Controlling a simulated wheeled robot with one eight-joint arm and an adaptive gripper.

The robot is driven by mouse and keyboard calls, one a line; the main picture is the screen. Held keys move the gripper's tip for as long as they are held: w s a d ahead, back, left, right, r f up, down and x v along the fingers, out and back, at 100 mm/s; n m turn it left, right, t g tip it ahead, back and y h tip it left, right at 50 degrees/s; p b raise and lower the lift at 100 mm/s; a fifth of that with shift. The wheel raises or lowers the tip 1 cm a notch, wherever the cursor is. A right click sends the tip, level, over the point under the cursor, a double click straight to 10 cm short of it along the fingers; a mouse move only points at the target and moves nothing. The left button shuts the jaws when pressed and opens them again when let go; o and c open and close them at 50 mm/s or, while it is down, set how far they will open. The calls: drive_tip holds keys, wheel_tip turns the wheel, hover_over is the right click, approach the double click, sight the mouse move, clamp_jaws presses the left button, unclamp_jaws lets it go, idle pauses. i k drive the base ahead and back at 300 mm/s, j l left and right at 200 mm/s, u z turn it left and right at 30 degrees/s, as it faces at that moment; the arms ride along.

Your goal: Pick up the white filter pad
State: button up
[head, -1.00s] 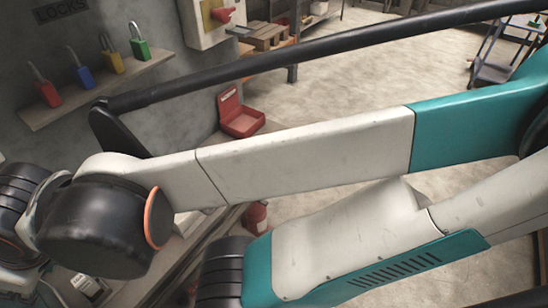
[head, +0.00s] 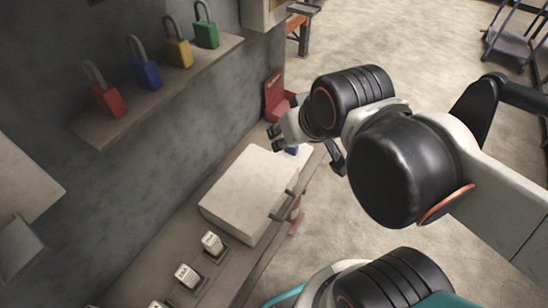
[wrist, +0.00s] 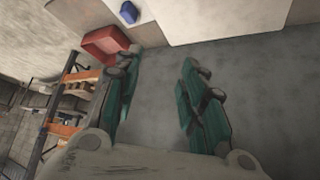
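I cannot pick out a white filter pad for certain in either view. A large white box-like case (head: 246,190) with dark latches on its right side lies on the bench. A flat white piece (head: 308,157) shows at its far end, partly hidden by my arm. My gripper (head: 275,138) is above the far end of the bench, beyond the case. In the wrist view, my gripper's teal fingers (wrist: 160,80) are spread apart with only grey surface between them. A pale surface (wrist: 215,12) fills the top of that view.
A small blue object (head: 291,151) sits by the white piece, and shows in the wrist view (wrist: 128,12). A red open box (head: 277,98) stands beyond. Coloured padlocks (head: 145,65) stand on the wall shelf (head: 100,128). Small labelled blocks (head: 187,275) line the near bench.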

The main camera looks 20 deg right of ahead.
sight(299, 155)
drive_tip(key=z, duration=0.3)
drive_tip(key=k+l+z, duration=0.15)
drive_tip(key=k+l, duration=0.25)
drive_tip(key=k, duration=0.15)
drive_tip(key=k+l+z, duration=0.1)
drive_tip(key=k+l, duration=0.3)
drive_tip(key=k, duration=0.1)
